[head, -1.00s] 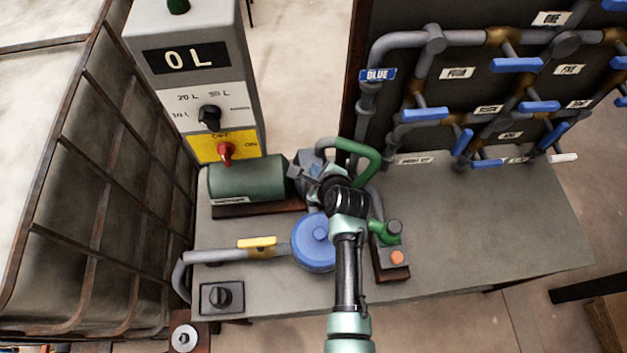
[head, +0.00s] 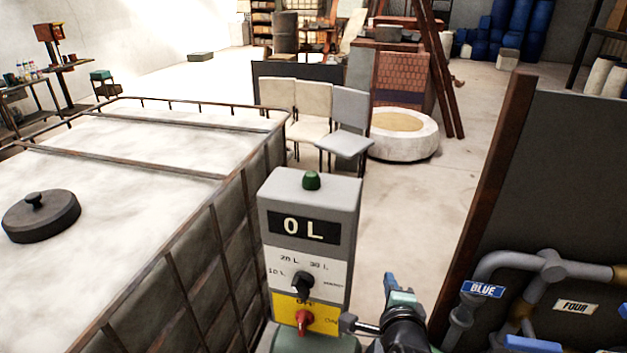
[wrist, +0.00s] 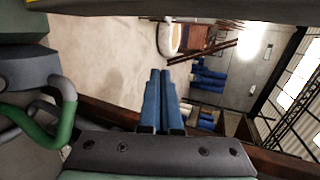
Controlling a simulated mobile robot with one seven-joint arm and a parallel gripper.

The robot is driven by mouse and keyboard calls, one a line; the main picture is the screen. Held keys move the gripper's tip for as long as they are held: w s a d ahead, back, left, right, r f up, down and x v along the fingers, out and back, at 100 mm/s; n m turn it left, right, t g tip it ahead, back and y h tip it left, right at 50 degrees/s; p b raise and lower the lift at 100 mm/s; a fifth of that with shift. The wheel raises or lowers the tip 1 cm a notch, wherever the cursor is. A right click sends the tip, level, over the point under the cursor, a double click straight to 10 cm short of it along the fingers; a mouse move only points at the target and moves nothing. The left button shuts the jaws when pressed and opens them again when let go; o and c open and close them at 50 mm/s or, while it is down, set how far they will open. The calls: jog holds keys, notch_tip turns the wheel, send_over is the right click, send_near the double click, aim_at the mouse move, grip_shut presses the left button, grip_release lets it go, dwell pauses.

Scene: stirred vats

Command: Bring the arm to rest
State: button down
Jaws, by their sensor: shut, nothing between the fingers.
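My gripper (head: 390,283) shows at the lower middle of the head view, just right of the grey control box (head: 310,240), with its blue fingers pointing up and away. In the wrist view its two blue fingers (wrist: 160,100) lie side by side, shut, with nothing between them. They appear clear of everything around them. Part of my dark arm shows below the gripper in the head view; the rest is out of frame.
The control box reads 0 L and has a black knob (head: 302,284) and a red knob (head: 303,322). A caged tank (head: 150,150) stands left. A dark panel with pipes (head: 552,266) stands right. A green hose (wrist: 62,128) is close by in the wrist view.

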jog(key=a+r+n+t+b, duration=0.1)
jog(key=a+r+n+t, duration=0.15)
jog(key=r, duration=0.65)
jog(key=a+r+n+t, duration=0.2)
jog(key=r+n, duration=0.2)
jog(key=r, duration=0.4)
jog(key=a+r+n+t+b, duration=0.1)
jog(key=a+r+n+t, duration=0.15)
jog(key=r, duration=0.65)
jog(key=s+a+r+n+t, duration=0.2)
jog(key=s+r+n, duration=0.1)
jog(key=s+r, duration=0.3)
jog(key=s+a+r+n+t+y+b, duration=0.1)
jog(key=s+a+r+n+t, duration=0.1)
jog(key=s+r, duration=0.5)
jog(key=s+a+r+n+t+b, duration=0.1)
jog(key=s+a+r+n+t, duration=0.2)
jog(key=s+r+n, duration=0.3)
notch_tip(320, 180, up, 3)
jog(key=shift+s+a+f+y, duration=0.1)
jog(key=shift+s+a+y, duration=0.2)
jog(key=shift+s+a, duration=0.15)
jog(key=shift+w+f, duration=0.1)
